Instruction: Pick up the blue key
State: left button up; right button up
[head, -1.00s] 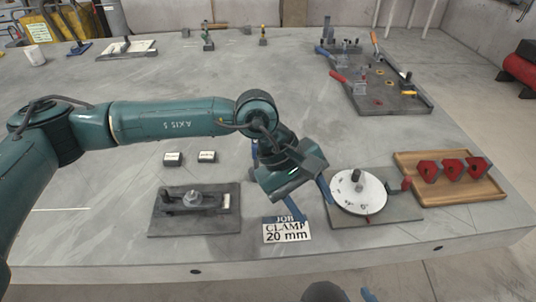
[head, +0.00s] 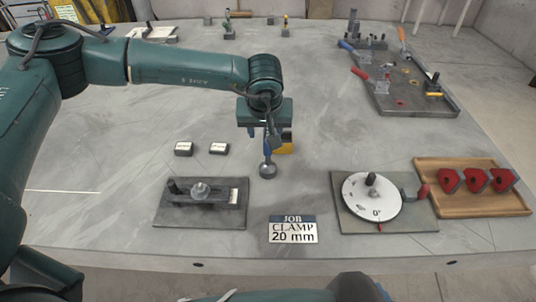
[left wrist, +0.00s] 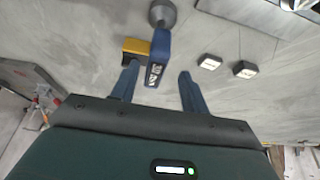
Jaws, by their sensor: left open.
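The blue key (left wrist: 158,60) has a blue body with white lettering and a round grey end (left wrist: 162,14). In the head view its lower part (head: 268,157) and grey end show below my left gripper (head: 265,132), and its upper part is mostly hidden. My left gripper is open. In the left wrist view its two blue fingers (left wrist: 158,72) stand apart, with the key between and just ahead of their tips; I cannot tell whether they touch it. My right gripper is not in view.
A yellow block (head: 287,146) is close beside the key; it also shows in the left wrist view (left wrist: 136,46). Two small labelled blocks (head: 184,148), a clamp plate (head: 222,222), a job card (head: 293,229), a white dial (head: 360,205) and a wooden tray (head: 500,210) lie nearer the front.

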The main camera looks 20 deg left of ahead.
pick_arm(q)
jog(key=x, duration=0.5)
jog(key=shift+d+f+p, duration=0.25)
jog(key=shift+d+p, duration=0.05)
jog(key=shift+p, duration=0.1)
jog(key=shift+r, duration=0.1)
grip_shut()
